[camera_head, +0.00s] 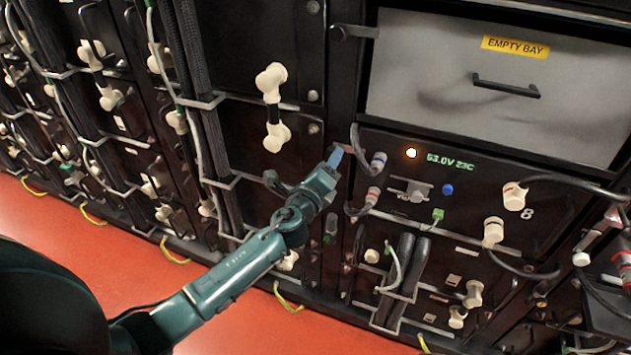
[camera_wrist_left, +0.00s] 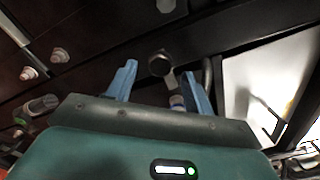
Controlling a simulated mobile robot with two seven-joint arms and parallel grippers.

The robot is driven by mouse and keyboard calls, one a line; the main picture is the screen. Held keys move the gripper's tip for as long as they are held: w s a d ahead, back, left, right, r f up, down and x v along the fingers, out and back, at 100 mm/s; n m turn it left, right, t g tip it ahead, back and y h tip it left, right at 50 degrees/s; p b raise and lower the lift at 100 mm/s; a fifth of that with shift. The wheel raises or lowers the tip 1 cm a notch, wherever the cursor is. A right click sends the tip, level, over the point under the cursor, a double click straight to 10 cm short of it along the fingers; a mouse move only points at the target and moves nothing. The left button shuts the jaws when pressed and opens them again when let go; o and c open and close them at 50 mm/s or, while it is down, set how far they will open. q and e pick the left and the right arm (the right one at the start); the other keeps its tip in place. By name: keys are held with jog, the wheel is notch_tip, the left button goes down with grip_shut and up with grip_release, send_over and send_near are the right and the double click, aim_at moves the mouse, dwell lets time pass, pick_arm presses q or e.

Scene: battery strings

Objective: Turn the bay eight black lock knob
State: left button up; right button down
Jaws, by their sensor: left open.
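Bay eight (camera_head: 470,185) is the black module with the lit display and the numeral 8, below the empty bay. My left gripper (camera_head: 338,160) is at the upper left edge of this module, its blue fingers pointing up and away. In the left wrist view the two blue fingers (camera_wrist_left: 163,88) stand apart with nothing held. A dark round knob with a short grey lever (camera_wrist_left: 160,64) shows beyond and between them, apart from both fingers. I cannot tell for sure that it is the bay eight lock knob. My right gripper is in neither view.
The empty bay's pale panel (camera_head: 430,65) has a black handle (camera_head: 507,86). A dark latch lever (camera_head: 352,32) sits at its upper left. Cables and pale connectors (camera_head: 378,163) stick out close to the left gripper. The red floor (camera_head: 60,245) is open at lower left.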

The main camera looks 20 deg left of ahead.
pick_arm(q)
jog(key=s, duration=0.9)
jog(key=shift+a, duration=0.15)
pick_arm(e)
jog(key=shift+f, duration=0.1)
pick_arm(q)
jog(key=s+d+f+n+g+h+p, duration=0.1)
jog(key=s+f+n+g+p, duration=0.1)
jog(key=s+n, duration=0.5)
jog(key=s+d+f+n+g+h+p, duration=0.1)
jog(key=s+d+f+n+g+p, duration=0.1)
jog(key=s+n, duration=0.5)
jog(key=s+d+f+n+g+p, duration=0.1)
jog(key=s+f+n+g+p, duration=0.2)
jog(key=s+n, duration=0.5)
jog(key=shift+d+f+h, duration=0.35)
jog(key=shift+f+h, duration=0.05)
jog(key=shift+f, duration=0.2)
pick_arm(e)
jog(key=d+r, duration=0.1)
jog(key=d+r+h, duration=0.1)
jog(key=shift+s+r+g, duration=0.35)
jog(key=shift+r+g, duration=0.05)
pick_arm(q)
jog(key=shift+s, duration=0.1)
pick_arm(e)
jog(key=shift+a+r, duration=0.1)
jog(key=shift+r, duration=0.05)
